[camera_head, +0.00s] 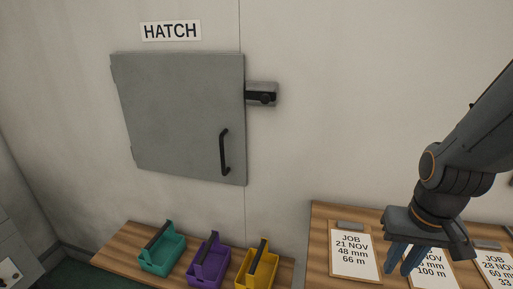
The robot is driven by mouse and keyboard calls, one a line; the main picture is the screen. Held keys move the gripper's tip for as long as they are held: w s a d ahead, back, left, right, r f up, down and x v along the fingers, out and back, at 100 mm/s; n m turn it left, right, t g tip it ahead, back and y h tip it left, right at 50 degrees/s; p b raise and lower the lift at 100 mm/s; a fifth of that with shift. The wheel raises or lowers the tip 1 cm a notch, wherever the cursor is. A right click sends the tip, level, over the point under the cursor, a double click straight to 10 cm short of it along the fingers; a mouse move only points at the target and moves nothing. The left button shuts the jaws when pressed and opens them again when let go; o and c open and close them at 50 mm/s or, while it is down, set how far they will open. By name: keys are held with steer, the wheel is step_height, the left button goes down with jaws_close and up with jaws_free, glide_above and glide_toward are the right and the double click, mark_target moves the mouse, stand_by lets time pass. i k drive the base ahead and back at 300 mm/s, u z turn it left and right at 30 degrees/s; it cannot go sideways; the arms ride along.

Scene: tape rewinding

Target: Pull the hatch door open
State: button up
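The hatch door (180,115) is a grey panel on the wall at the left of the view, under a HATCH sign (171,31). It looks shut, flush with the wall. A black vertical handle (224,152) is fixed near its lower right. A latch with a black bar and knob (262,97) is mounted beside the door's upper right edge, and the bar reaches to that edge. My gripper (397,273) is at the lower right, pointing down over the job cards, far from the handle. Its blue fingers are apart with nothing seen between them.
Below the hatch, a wooden surface (120,260) holds a teal tote (163,257), a purple tote (203,272) and a yellow tote (244,284). At the right, a wooden board (318,262) bears job cards (354,261). The wall between hatch and arm is clear.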

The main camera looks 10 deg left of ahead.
mark_target(184, 113)
steer(key=k, duration=0.4)
steer(key=u, duration=1.05)
steer(key=i, duration=0.5)
steer(key=u, duration=0.05)
